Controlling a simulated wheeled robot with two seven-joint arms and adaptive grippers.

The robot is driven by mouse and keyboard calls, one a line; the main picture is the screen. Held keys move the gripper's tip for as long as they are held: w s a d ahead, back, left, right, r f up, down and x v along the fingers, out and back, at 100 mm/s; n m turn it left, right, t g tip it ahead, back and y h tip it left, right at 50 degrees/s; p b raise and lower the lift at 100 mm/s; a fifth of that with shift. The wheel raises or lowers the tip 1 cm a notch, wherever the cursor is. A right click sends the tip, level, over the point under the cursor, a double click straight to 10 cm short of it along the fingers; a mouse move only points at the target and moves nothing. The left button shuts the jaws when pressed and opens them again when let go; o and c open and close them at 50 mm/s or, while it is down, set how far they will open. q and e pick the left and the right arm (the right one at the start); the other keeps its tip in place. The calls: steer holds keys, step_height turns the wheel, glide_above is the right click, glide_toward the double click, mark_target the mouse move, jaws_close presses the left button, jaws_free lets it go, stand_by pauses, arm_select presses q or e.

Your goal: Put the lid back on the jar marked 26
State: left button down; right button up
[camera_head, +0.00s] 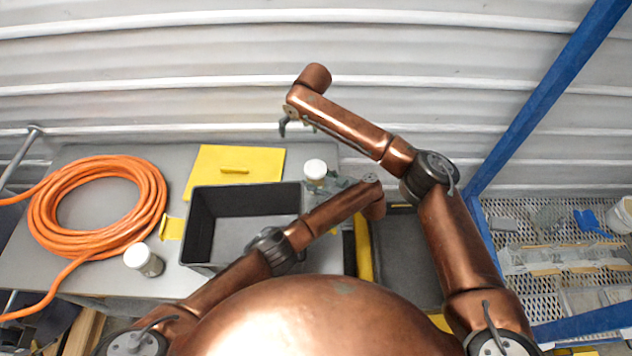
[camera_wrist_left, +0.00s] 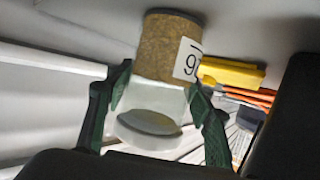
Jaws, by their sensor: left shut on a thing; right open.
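A clear jar with brown contents (camera_wrist_left: 165,50) is between the fingers of my left gripper (camera_wrist_left: 157,105), which is shut on it. The wrist view seems upside down. The label (camera_wrist_left: 186,60) shows a figure like a 9, or an inverted 6; the rest is hidden. In the head view, a white round lid (camera_head: 315,168) shows at the top of this jar, beside my left gripper (camera_head: 325,184). Whether it sits fully down I cannot tell. My right gripper (camera_head: 283,126) is open and empty, above and left of that jar. Another white-lidded jar (camera_head: 150,264) stands at the table's left.
A black open bin (camera_head: 188,226) stands mid-table, left of the held jar. Behind it lies a yellow board (camera_head: 265,160) with a small yellow block (camera_head: 235,170). An orange hose coil (camera_head: 150,205) takes the left side. A blue frame (camera_head: 545,95) and mesh shelf (camera_head: 495,232) are right.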

mark_target(316, 167)
steer(key=s+d+f+g, duration=0.1)
steer(key=s, duration=0.1)
steer(key=s+d+f+n+g+h, duration=0.1)
steer(key=s+d, duration=0.1)
steer(key=s+d+f+g+h, duration=0.1)
steer(key=s+d, duration=0.1)
steer(key=s, duration=0.1)
steer(key=shift+d+n, duration=0.15)
steer(key=shift+n, duration=0.15)
steer(key=shift+f, duration=3.95)
steer(key=shift+c, duration=0.6)
